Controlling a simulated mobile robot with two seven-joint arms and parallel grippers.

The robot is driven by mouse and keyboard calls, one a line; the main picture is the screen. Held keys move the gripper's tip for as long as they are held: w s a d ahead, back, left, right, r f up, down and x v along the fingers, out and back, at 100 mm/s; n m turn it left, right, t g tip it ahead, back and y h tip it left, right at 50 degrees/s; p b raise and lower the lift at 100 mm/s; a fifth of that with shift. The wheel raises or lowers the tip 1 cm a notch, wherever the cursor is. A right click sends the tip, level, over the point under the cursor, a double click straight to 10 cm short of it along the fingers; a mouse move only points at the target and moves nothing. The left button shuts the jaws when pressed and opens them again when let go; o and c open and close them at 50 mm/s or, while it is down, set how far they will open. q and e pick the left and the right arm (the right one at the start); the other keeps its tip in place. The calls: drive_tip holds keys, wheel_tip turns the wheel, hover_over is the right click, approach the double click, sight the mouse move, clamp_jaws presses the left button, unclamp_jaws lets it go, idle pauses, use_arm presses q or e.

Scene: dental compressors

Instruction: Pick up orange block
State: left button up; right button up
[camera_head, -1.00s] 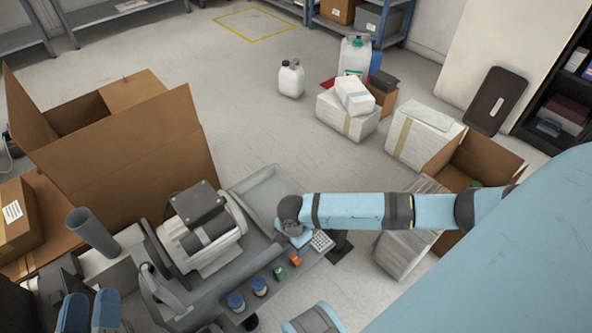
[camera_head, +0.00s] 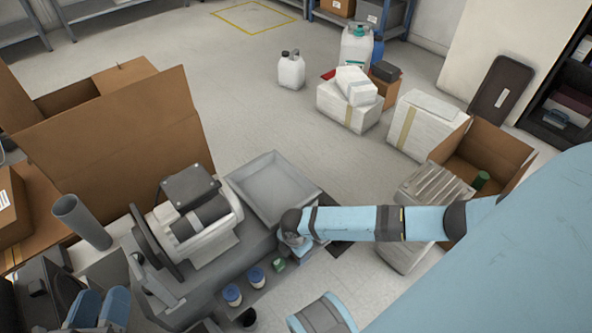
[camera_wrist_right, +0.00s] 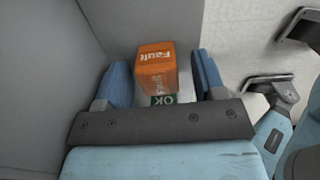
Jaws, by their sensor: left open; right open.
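The orange block (camera_wrist_right: 155,70), marked "Fault", shows in the right wrist view between the two blue finger pads of my right gripper (camera_wrist_right: 160,82). Gaps show on both sides of it, so the gripper is open around it. A green "OK" label (camera_wrist_right: 163,99) shows just below it in that picture. In the head view my right gripper (camera_head: 296,246) points down at the right end of the workbench, and the orange block is hidden there. My left gripper (camera_head: 98,308) is open and empty at the bottom left, with its two blue fingers apart.
A small green block (camera_head: 279,265) and two blue-lidded jars (camera_head: 232,295) stand left of my right gripper. A grey tray (camera_head: 262,160) lies behind it, and a compressor motor (camera_head: 195,215) stands left. An open cardboard box (camera_head: 110,130) is at the far left.

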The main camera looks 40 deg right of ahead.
drive_tip(key=shift+c, duration=0.5)
drive_tip(key=c, duration=0.9)
